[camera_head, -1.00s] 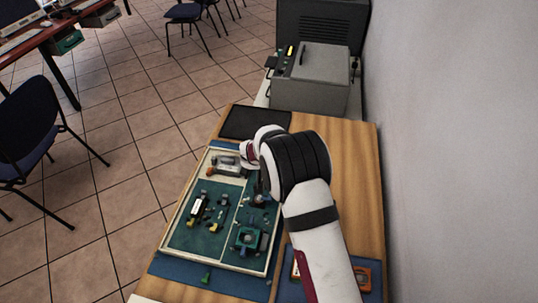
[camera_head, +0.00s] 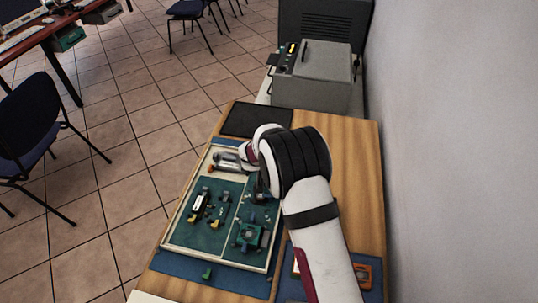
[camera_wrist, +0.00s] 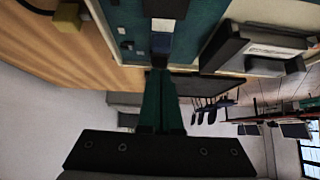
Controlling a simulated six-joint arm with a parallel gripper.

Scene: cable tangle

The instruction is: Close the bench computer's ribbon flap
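A shallow pale-framed tray with a green board (camera_head: 205,238) lies on the wooden bench. Small parts sit on it, among them a dark piece with a white face (camera_head: 199,205) and a green block (camera_head: 249,236). I cannot tell which part is the ribbon flap. My gripper (camera_head: 262,190) is low over the tray's right side, partly hidden by my own wrist. In the wrist view its two dark green fingers (camera_wrist: 159,72) lie together, with nothing visible between them. Just beyond the tips are a small white block (camera_wrist: 161,42) and a dark block (camera_wrist: 165,8). Contact is unclear.
A grey-and-orange part (camera_head: 228,161) lies in the tray's far compartment. A black mat (camera_head: 256,120) is behind the tray, and an orange device (camera_head: 363,275) is at the near right. A grey machine (camera_head: 312,80) stands past the bench; the wall is close on the right.

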